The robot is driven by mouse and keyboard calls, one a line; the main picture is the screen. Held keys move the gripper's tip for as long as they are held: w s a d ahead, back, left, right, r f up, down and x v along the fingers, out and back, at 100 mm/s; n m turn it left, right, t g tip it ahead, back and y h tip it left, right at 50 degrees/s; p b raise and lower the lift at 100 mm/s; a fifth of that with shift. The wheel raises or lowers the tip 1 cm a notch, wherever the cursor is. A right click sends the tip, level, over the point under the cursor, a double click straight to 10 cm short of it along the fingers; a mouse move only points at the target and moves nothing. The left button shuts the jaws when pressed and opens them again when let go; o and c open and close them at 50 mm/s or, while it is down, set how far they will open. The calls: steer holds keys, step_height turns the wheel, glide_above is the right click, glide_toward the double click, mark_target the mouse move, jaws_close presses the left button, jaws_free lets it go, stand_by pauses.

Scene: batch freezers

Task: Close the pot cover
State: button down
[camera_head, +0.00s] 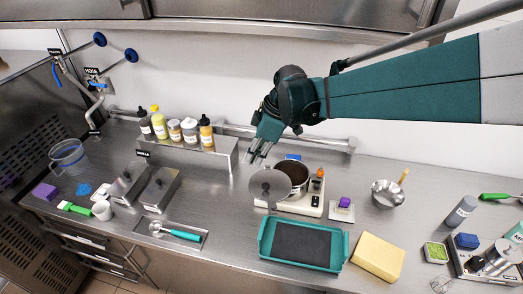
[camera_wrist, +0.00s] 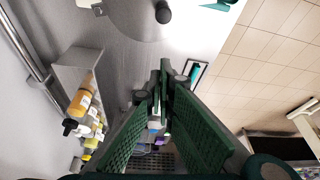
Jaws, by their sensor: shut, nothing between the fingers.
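The pot (camera_head: 298,188) stands on a white appliance right of the middle of the counter, and its dark inside shows. Its round grey cover (camera_head: 266,194) is raised and tilted at the pot's left side, with a small knob on its face. In the wrist view the cover (camera_wrist: 120,14) shows at the top edge, with its black knob (camera_wrist: 163,12); the rest of it is cut off. My gripper (camera_head: 257,160) is above the counter, behind and a little left of the cover, apart from it. In the wrist view its fingers (camera_wrist: 166,72) are together with nothing between them.
A shelf with bottles (camera_head: 187,135) stands to the left. A teal tray (camera_head: 264,254) and a yellow block (camera_head: 378,257) lie in front of the pot. A small scale (camera_head: 342,212) and a pan (camera_head: 387,195) are to the right. A wall rail (camera_head: 330,142) runs behind.

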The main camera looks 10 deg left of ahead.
glide_above(257, 189)
steer(key=a, duration=0.4)
step_height(257, 189, down, 9)
steer(key=shift+s+d+f+p, duration=0.1)
steer(key=shift+d+p, duration=0.05)
steer(key=shift+d, duration=0.55)
steer(key=shift+s+d+f+p, duration=0.1)
steer(key=shift+d+p, duration=0.05)
steer(key=shift+d, duration=0.55)
steer(key=shift+w+d, duration=0.1)
steer(key=shift+d, duration=0.3)
steer(key=shift+d, duration=0.15)
